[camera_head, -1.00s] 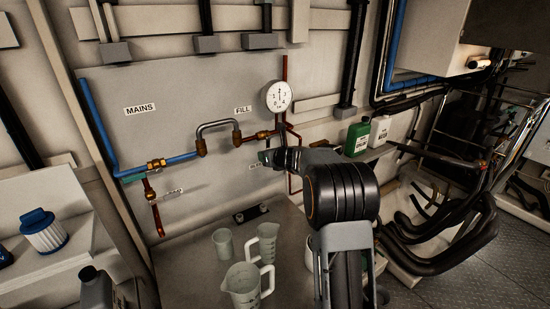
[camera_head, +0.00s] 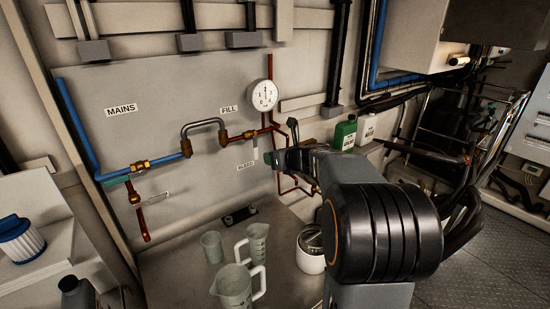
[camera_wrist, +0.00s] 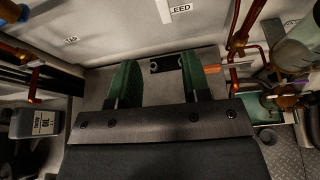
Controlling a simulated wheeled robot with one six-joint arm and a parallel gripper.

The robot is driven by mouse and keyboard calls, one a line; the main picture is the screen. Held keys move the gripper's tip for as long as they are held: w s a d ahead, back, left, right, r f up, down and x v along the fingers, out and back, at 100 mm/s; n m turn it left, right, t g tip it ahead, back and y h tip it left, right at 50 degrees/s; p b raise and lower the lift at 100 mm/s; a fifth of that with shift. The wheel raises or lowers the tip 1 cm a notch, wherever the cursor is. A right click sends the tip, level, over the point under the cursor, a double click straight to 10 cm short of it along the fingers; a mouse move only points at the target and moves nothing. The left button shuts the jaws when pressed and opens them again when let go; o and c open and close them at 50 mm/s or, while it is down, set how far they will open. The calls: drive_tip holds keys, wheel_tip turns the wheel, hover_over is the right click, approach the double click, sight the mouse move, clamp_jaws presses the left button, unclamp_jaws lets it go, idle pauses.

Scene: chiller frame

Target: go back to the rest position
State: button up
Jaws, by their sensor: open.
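My gripper (camera_head: 271,158) is in front of the wall panel, just below the round gauge (camera_head: 262,95) in the head view. My dark, ribbed arm joint fills the lower right and hides part of the bench. In the wrist view, the gripper's two green fingers (camera_wrist: 160,76) stand apart with nothing between them. Past them lie the bench and a small dark plate (camera_wrist: 166,63).
Copper pipes and a blue mains pipe (camera_head: 75,125) run along the panel. Measuring jugs (camera_head: 233,287) and a white pot (camera_head: 311,250) stand on the bench below. A green bottle (camera_head: 345,133) and a white bottle (camera_head: 367,128) stand behind my arm.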

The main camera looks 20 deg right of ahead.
idle(0.4)
drive_tip(key=s+a+f+n+g+y, duration=0.1)
drive_tip(key=s+a+f+n+g, duration=0.3)
drive_tip(key=n, duration=0.4)
drive_tip(key=s+a+f+n+g, duration=0.1)
drive_tip(key=s+a+f+n, duration=0.15)
drive_tip(key=s+n, duration=0.4)
drive_tip(key=s+a+n+g+h, duration=0.1)
drive_tip(key=s+a+n+h, duration=0.1)
drive_tip(key=s+n, duration=0.6)
drive_tip(key=s+a+f+n+g+h, duration=0.1)
drive_tip(key=s+a+n, duration=0.3)
drive_tip(key=s+n, duration=0.4)
drive_tip(key=n+g+h, duration=0.1)
drive_tip(key=n, duration=0.3)
drive_tip(key=shift+s+a, duration=0.15)
drive_tip(key=shift+a, duration=0.1)
drive_tip(key=shift+f, duration=0.1)
